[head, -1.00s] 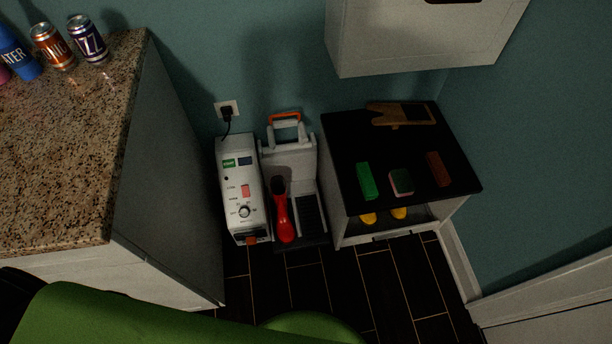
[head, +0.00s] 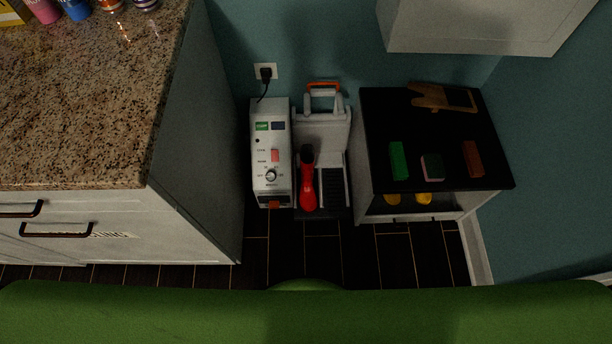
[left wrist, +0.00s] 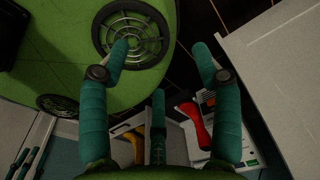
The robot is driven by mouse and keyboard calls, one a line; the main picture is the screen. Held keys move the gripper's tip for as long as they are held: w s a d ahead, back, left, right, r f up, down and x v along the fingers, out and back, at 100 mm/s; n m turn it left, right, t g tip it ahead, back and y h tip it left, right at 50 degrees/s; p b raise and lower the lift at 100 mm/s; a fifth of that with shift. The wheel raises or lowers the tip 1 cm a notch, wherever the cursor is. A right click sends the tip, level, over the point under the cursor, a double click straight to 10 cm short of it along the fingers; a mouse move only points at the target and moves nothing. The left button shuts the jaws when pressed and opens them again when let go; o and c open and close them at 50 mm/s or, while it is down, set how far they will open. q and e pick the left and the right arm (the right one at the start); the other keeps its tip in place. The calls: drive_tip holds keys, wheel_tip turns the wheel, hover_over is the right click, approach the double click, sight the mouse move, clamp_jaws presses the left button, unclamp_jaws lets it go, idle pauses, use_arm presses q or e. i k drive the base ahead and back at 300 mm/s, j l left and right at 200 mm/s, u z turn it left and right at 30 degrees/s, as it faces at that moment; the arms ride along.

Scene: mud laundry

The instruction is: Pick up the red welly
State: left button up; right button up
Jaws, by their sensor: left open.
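The red welly (head: 308,191) stands in the white boot-cleaning unit (head: 337,129), on its left side, with its dark opening toward the wall. It also shows in the left wrist view (left wrist: 194,124), beyond the fingers. My left gripper (left wrist: 161,62) shows in the left wrist view with its teal fingers spread, open and empty. It is apart from the welly.
A white control box (head: 271,165) with a knob is left of the welly. A black-topped bench (head: 434,145) holds several brushes and blocks, with yellow boots (head: 423,198) beneath. A granite counter (head: 85,100) stands left. Dark tiled floor (head: 330,250) is clear in front.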

sight(308, 201)
drive_tip(key=i+l, duration=0.25)
drive_tip(key=l, duration=0.15)
drive_tip(key=i+l+u, duration=0.25)
drive_tip(key=l+u, duration=0.2)
drive_tip(key=i+l+u, duration=0.1)
drive_tip(key=l+u, duration=0.15)
drive_tip(key=l, duration=0.15)
